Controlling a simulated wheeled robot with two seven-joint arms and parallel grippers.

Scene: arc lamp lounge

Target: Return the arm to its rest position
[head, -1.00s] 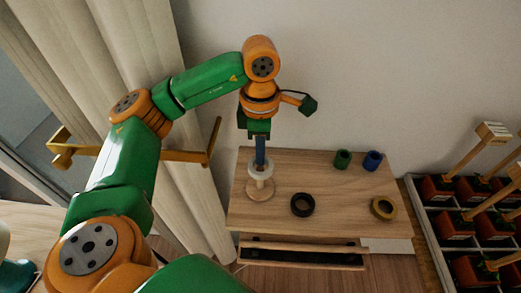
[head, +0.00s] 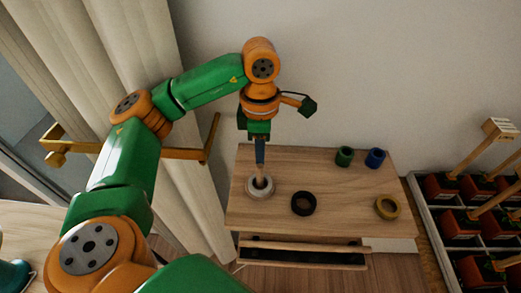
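My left arm reaches in from the left. Its gripper (head: 260,160) points down just above a wooden peg (head: 261,173) on the left part of the wooden table (head: 330,222). A white ring (head: 260,193) sits low around the peg and covers most of its base. The gripper is clear of the ring. Its fingers show nearly edge-on, so the gap between them is hidden, but the ring has dropped from them. My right gripper is not in view.
A black ring (head: 303,212) and a yellow ring (head: 396,212) lie on the table. A planter (head: 428,222) is to the right; a curtain (head: 158,45) hangs behind my arm.

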